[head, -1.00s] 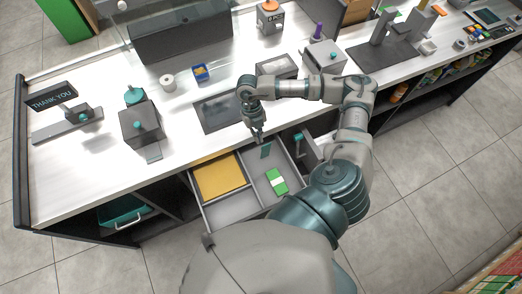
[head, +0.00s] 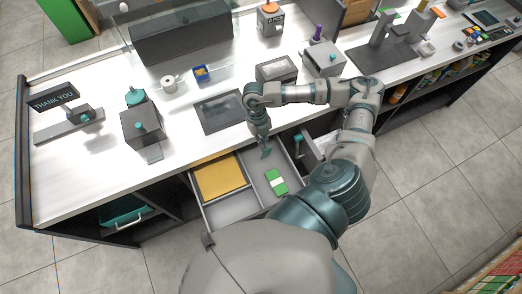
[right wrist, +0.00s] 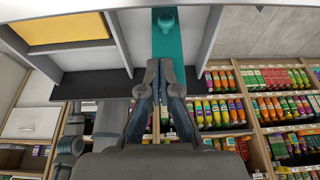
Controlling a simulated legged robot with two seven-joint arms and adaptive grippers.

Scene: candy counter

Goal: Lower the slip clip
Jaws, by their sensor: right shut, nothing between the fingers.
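My right gripper (head: 264,146) is shut and empty, pointing down at the clip. In the right wrist view its closed fingertips (right wrist: 159,64) overlap the clip's band; I cannot tell whether they touch it. My left gripper is not in view.
The drawer (head: 233,207) is pulled out below the counter, with a yellow pad (head: 219,177) in its left part. A green and white bundle (head: 276,182) lies in front of the clip. A teal-knobbed lever (head: 299,139) stands just right of the drawer.

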